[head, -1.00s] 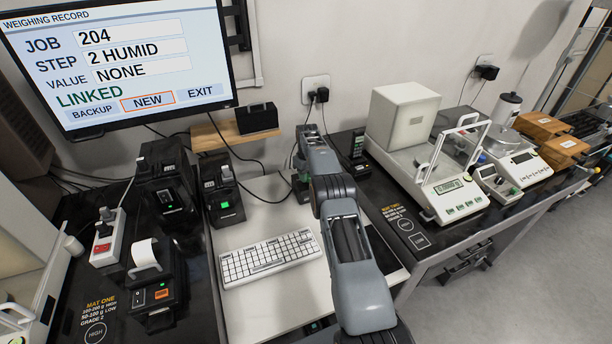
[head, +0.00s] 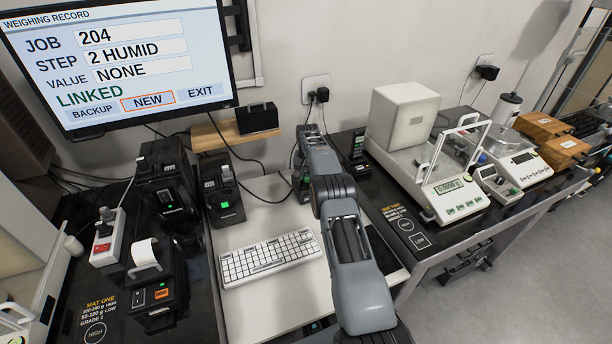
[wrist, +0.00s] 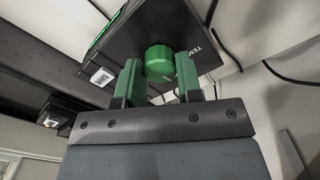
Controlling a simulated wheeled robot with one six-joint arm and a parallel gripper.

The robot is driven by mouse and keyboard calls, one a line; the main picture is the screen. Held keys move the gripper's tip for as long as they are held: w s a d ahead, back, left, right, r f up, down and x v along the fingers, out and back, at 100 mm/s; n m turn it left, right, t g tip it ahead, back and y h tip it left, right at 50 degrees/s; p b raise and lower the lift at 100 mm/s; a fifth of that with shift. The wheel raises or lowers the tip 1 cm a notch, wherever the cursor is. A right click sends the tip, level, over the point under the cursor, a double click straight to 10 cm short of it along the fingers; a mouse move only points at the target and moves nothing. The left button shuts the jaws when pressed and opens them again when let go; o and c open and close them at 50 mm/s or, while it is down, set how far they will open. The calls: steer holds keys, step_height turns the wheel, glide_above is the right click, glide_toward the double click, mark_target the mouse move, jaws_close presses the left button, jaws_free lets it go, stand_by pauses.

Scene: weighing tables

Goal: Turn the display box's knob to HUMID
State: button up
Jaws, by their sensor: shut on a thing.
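The display box (wrist: 150,35) is a dark box seen close up in the wrist view, tilted in the picture. Its round green knob (wrist: 159,58) stands out from its face, with part of a label starting "TEM" to the right. My gripper (wrist: 158,82) is shut on the knob, one green finger on each side. The knob's pointer and the HUMID mark cannot be made out. In the head view my arm covers most of the gripper and the knob. The screen (head: 120,60) reads step "2 HUMID", value "NONE", "LINKED".
A keyboard (head: 268,257) lies on the white table left of my arm. Dark devices and a printer (head: 152,285) stand on the left table. A balance (head: 445,195) with a glass shield stands on the right. Cables hang along the wall behind.

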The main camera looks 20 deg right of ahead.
mark_target(307, 176)
steer(key=shift+m, duration=0.6)
steer(key=o, duration=0.9)
steer(key=shift+o, duration=0.2)
step_height(307, 176, up, 14)
steer(key=p, duration=0.4)
steer(key=shift+f, duration=0.1)
